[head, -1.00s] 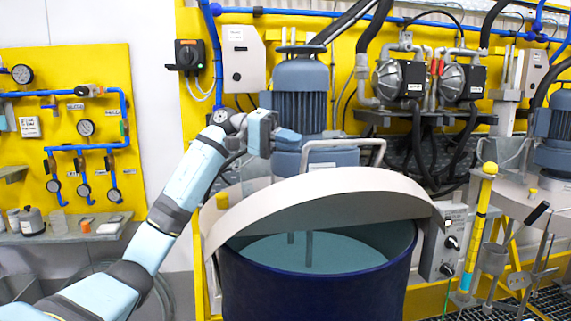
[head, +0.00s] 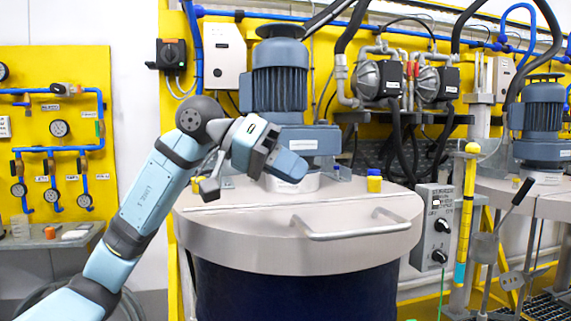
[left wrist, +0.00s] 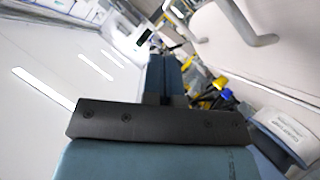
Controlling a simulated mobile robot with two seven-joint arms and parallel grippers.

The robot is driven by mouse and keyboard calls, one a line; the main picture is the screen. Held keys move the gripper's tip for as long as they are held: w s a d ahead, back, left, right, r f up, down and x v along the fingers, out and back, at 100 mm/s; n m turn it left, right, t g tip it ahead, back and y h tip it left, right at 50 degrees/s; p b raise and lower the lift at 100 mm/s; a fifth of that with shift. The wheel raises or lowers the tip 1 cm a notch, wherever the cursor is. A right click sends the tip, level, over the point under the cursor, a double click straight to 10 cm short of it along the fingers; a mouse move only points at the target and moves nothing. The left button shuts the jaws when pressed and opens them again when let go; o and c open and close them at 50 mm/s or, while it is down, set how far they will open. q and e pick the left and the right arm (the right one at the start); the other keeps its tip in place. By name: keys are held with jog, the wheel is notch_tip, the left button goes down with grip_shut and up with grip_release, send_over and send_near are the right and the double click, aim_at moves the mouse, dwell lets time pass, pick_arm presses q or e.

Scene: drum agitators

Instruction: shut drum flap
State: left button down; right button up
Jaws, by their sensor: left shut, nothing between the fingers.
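The drum flap (head: 265,222) is the front half of the grey metal lid. It lies flat over the dark blue drum (head: 295,292), and the inside of the drum is hidden. Its bar handle (head: 350,232) lies along the front right. My left gripper (head: 288,166) is shut and empty, above the back of the lid and in front of the motor's base, apart from the handle. Its fingers also show in the left wrist view (left wrist: 165,78), with a pale bar handle (left wrist: 250,32) at the upper right. My right gripper is in neither view.
The blue agitator motor (head: 280,82) stands on the back of the lid, with a yellow-capped fitting (head: 374,181) to its right. A control box (head: 434,228) with knobs and a yellow post (head: 467,205) stand right of the drum. Free air lies above the flap's front.

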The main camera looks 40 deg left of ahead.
aim_at(295, 221)
pick_arm(q)
jog(key=shift+m, duration=0.3)
jog(key=shift+s+d+f+b, duration=0.35)
jog(key=shift+f+b, duration=0.45)
jog(key=shift+f, duration=0.45)
jog(key=shift+s+d+f+b, duration=0.3)
jog(key=shift+f+b, duration=0.55)
jog(key=shift+f, duration=0.35)
jog(key=shift+s+d+f+b, duration=0.25)
jog(key=shift+d+f+b, duration=0.15)
jog(key=shift+f+b, duration=0.65)
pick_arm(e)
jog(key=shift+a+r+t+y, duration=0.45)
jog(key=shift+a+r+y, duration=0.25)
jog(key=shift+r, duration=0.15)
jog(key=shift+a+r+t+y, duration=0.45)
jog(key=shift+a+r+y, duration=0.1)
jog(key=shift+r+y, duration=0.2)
pick_arm(q)
jog(key=shift+f, duration=0.25)
jog(key=shift+p, duration=0.3)
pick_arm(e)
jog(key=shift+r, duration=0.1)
